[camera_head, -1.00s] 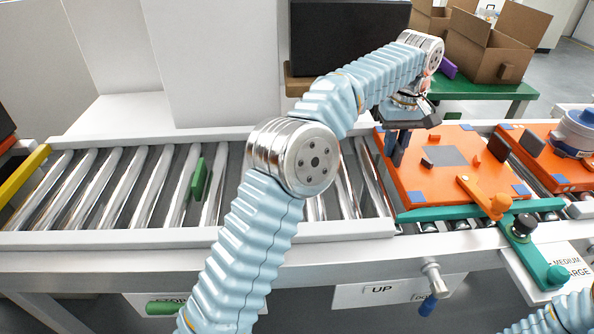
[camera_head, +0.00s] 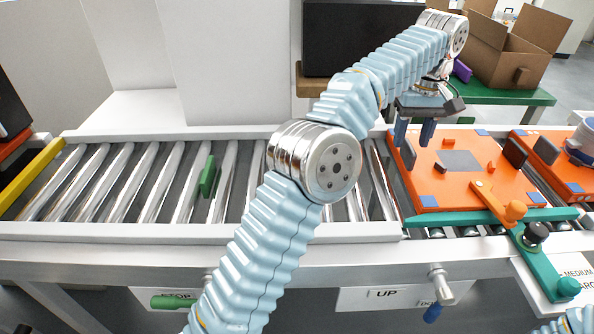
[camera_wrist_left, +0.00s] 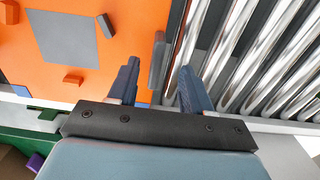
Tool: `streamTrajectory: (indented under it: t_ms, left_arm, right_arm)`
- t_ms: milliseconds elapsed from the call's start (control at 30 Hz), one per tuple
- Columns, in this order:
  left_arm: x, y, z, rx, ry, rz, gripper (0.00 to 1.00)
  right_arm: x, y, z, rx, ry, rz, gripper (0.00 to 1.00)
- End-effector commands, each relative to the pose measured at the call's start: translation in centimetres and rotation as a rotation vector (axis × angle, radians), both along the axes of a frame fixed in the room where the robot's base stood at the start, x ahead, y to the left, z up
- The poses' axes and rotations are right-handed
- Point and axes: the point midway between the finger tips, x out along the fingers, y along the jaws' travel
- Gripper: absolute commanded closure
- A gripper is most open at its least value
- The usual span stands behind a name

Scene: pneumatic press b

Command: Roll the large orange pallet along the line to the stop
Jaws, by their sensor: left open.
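The large orange pallet (camera_head: 432,187) lies on the rollers at the right, with a grey square and several small blocks on top. An upright dark grey block (camera_head: 408,153) stands at its left edge. My left gripper (camera_head: 413,143) is open and empty, fingers pointing down near that block. In the left wrist view, the block (camera_wrist_left: 157,62) shows between the fingertips (camera_wrist_left: 158,72), apart from both; the height gap is unclear. A green piece (camera_head: 208,177) sits among the rollers at the left, above a partly hidden STOP label (camera_head: 175,295). My right gripper is out of view.
Bare rollers (camera_head: 120,185) run left to a yellow bar (camera_head: 30,178). A teal bar (camera_head: 470,217) lies along the pallet's front edge, with an orange lever (camera_head: 500,205) over it. A second orange pallet (camera_head: 555,165) stands close on the right. My left arm crosses the line.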

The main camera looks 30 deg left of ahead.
Motion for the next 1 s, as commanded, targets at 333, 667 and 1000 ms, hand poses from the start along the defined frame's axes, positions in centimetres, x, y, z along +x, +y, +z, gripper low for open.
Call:
streamTrajectory:
  t_ms: [333,667,1000]
  left_arm:
    - [-7.5,-1.1,6.2,-0.002,-0.006,-0.004,0.51]
    - [-12.4,-1.8,8.6,-0.002,-0.003,-0.001,0.51]
    - [-12.8,-1.9,8.8,-0.002,-0.002,-0.001,0.51]
  right_arm:
    - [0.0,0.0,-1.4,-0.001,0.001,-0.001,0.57]
    - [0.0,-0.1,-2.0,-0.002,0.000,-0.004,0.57]
    - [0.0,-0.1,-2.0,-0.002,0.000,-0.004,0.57]
